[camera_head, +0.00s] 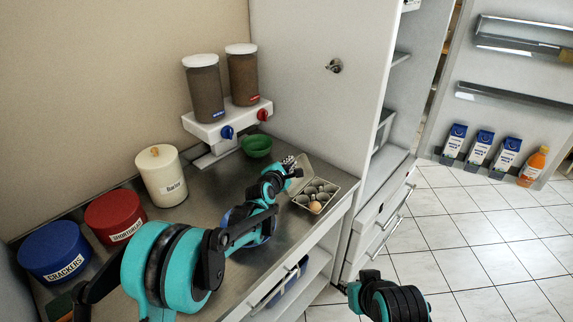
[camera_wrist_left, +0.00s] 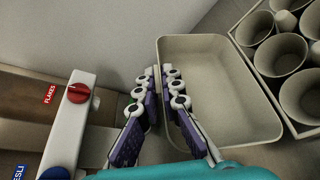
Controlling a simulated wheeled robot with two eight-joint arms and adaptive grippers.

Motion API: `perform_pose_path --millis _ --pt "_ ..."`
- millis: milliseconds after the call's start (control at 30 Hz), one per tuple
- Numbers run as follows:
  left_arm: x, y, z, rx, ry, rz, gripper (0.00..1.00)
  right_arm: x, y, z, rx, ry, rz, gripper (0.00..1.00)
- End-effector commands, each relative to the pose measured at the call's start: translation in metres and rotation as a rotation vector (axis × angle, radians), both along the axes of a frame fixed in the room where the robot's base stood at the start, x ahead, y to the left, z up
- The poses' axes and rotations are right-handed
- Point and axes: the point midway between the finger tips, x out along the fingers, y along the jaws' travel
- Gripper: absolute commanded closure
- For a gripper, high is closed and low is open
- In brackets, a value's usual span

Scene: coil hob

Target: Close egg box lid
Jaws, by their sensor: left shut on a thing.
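The egg box (camera_head: 318,191) stands open on the counter near its right edge, with a brown egg (camera_head: 315,207) in one of its cups. Its raised lid (camera_head: 303,170) is on the far left side of the box. My left gripper (camera_head: 294,168) is at the lid's edge. In the left wrist view the lid (camera_wrist_left: 222,92) shows its hollow inside, and the cups (camera_wrist_left: 283,55) lie to its right. There my left gripper (camera_wrist_left: 161,85) is shut on the lid's left rim, one finger on each side of it. My right gripper (camera_head: 367,280) shows only in part at the bottom.
A cereal dispenser (camera_head: 228,122) and a green bowl (camera_head: 257,146) stand behind the box. A beige canister (camera_head: 162,178), a red canister (camera_head: 114,216) and a blue canister (camera_head: 55,250) line the wall. A tall white cabinet (camera_head: 325,90) rises behind the counter.

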Motion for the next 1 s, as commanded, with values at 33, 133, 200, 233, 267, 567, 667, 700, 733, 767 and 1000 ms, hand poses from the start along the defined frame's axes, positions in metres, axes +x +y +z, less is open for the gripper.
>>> perform_pose_path --millis 33,133,200,233,267,567,667,700,733,767,1000 --pt "-0.0018 -0.0021 0.0016 0.0 0.003 -0.002 1.0 0.0 0.0 0.001 0.0 0.0 0.0 0.77" --pt "-0.0038 -0.0046 0.0037 -0.003 0.004 -0.001 1.0 0.0 0.0 0.0021 0.0 0.0 0.0 0.77" --pt "-0.0048 -0.0057 0.0047 -0.003 0.004 -0.001 1.0 0.0 0.0 0.0026 0.0 0.0 0.0 0.77" --pt "-0.0051 -0.0061 0.005 -0.003 0.004 0.0 1.0 0.0 0.0 0.0028 0.0 0.0 0.0 0.77" --pt "-0.0055 -0.0065 0.0052 -0.003 0.004 0.0 1.0 0.0 0.0 0.0029 0.0 0.0 0.0 0.77" --pt "-0.0064 -0.0076 0.006 -0.004 0.005 0.0 1.0 0.0 0.0 0.0032 0.0 0.0 0.0 0.77" --pt "-0.0064 -0.0076 0.006 -0.004 0.005 0.0 1.0 0.0 0.0 0.0032 0.0 0.0 0.0 0.77" --pt "-0.0064 -0.0076 0.006 -0.004 0.005 0.0 1.0 0.0 0.0 0.0032 0.0 0.0 0.0 0.77" --pt "-0.0064 -0.0077 0.006 -0.005 0.006 0.001 1.0 0.0 0.0 0.0032 0.0 0.0 0.0 0.77" --pt "-0.0064 -0.0076 0.006 -0.005 0.006 0.001 1.0 0.0 0.0 0.0032 0.0 0.0 0.0 0.77" --pt "-0.0064 -0.0076 0.006 -0.005 0.006 0.001 1.0 0.0 0.0 0.0032 0.0 0.0 0.0 0.77"
